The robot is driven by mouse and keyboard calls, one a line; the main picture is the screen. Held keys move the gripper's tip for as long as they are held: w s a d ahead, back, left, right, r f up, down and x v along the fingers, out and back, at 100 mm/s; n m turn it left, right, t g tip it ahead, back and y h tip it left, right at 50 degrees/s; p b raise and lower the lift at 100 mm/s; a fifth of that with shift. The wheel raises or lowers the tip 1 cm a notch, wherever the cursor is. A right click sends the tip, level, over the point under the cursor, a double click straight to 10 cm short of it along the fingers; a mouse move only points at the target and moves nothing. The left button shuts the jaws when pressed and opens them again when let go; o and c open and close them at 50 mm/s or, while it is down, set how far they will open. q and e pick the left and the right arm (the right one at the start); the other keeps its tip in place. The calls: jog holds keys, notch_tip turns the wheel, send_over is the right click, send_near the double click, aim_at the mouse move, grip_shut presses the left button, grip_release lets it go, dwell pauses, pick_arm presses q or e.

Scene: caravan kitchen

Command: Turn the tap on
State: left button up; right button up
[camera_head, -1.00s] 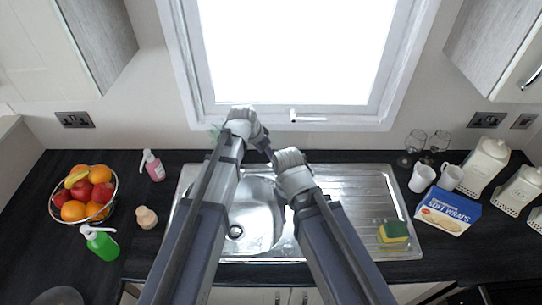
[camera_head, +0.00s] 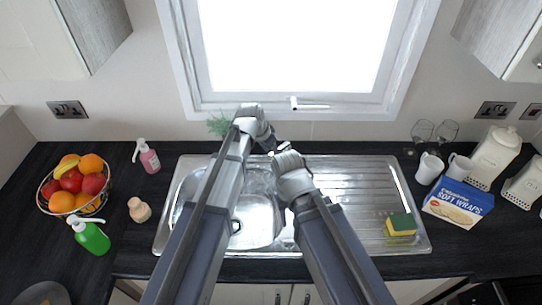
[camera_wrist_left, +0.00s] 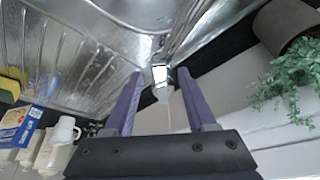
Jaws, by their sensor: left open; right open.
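The steel sink (camera_head: 258,220) is set in the worktop below the window. The tap (camera_wrist_left: 161,76) shows in the left wrist view as a small shiny metal piece between and just beyond my left fingertips; I cannot tell if they touch it. In the head view my arms mostly hide the tap. My left gripper (camera_head: 268,141) is open at the sink's back edge, and its two purple fingers (camera_wrist_left: 160,74) show apart and empty. My right gripper (camera_head: 281,150) is close beside it, lower and to the right, open, its fingers mostly hidden.
A potted plant (camera_wrist_left: 288,80) stands by the window, close to my left gripper. A pink soap bottle (camera_head: 149,158), fruit bowl (camera_head: 101,207) and green bottle (camera_head: 92,238) are left of the sink.

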pick_arm(q)
grip_shut()
dwell(0.5)
dwell(1.0)
